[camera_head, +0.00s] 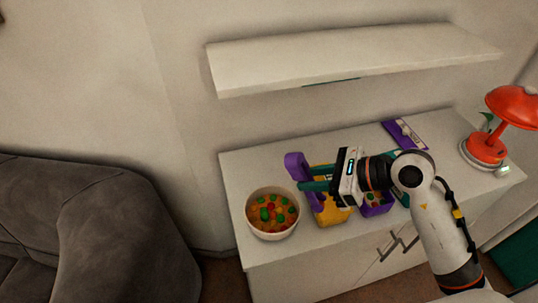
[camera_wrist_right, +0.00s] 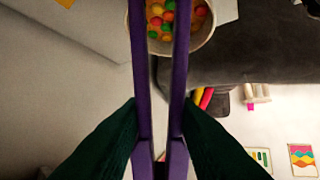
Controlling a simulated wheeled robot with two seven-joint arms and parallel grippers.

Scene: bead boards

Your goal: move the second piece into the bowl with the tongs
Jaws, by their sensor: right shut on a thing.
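The cream bowl (camera_head: 271,235) stands at the left end of the white cabinet top, with several orange, green and red pieces in it. It also shows at the top of the right wrist view (camera_wrist_right: 204,40). My right gripper (camera_head: 308,185) is shut on the purple tongs (camera_head: 296,166), just right of the bowl. In the right wrist view, the two purple arms of the tongs (camera_wrist_right: 178,80) run up between my dark green fingers (camera_wrist_right: 160,112) and pass over the bowl. Their tips are out of that view, so I cannot tell whether they hold a piece. My left gripper is not in view.
A yellow container (camera_head: 331,212) and a purple container (camera_head: 374,209) with small pieces stand beneath my right wrist. A purple box (camera_head: 404,134) lies at the back, and a red lamp (camera_head: 487,148) stands at the right end. A white shelf (camera_head: 350,62) hangs above.

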